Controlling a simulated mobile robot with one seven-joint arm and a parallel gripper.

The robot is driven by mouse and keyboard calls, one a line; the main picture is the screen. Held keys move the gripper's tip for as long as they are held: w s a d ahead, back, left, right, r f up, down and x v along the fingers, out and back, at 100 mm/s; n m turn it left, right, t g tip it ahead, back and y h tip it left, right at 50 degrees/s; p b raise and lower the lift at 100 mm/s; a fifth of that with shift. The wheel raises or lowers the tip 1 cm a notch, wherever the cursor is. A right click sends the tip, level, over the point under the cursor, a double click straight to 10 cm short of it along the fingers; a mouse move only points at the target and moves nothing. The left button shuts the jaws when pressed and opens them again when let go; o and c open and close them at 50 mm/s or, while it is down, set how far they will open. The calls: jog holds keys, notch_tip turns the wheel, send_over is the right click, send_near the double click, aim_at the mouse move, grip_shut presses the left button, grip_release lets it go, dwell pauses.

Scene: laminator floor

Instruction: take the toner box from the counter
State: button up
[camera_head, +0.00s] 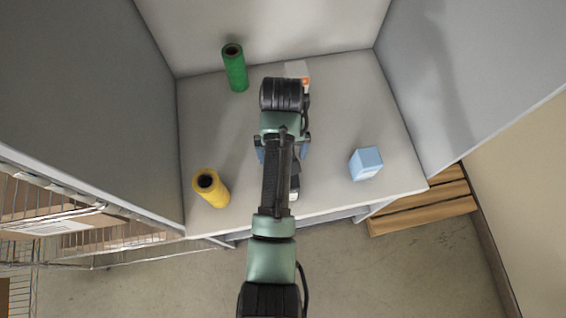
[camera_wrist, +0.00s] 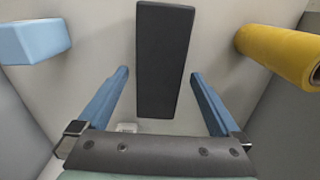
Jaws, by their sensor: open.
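A long black box (camera_wrist: 165,60), which looks like the toner box, lies in the wrist view between the two blue fingers of my gripper (camera_wrist: 159,73). My gripper is open. The box extends past the fingertips towards the top of the picture, and I see no finger touching it. In the head view my arm covers most of this spot on the counter (camera_head: 335,120). Only a dark part of the box (camera_head: 295,180) shows at the arm's right side. Parts of my gripper's blue fingers (camera_head: 281,151) show on both sides of the arm.
A light blue box (camera_head: 366,163) stands to the right on the counter. A yellow cylinder (camera_head: 211,188) stands front left and a green cylinder (camera_head: 235,68) back left. A whitish item with an orange mark (camera_head: 298,71) is behind my arm. Walls enclose three sides.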

jog(key=shift+s+f+p, duration=0.15)
jog(key=shift+f+p, duration=0.2)
jog(key=shift+f, duration=1)
jog(key=shift+s+f+p, duration=0.1)
jog(key=shift+f+p, duration=0.2)
jog(key=shift+f, duration=1)
jog(key=shift+w, duration=0.1)
grip_shut()
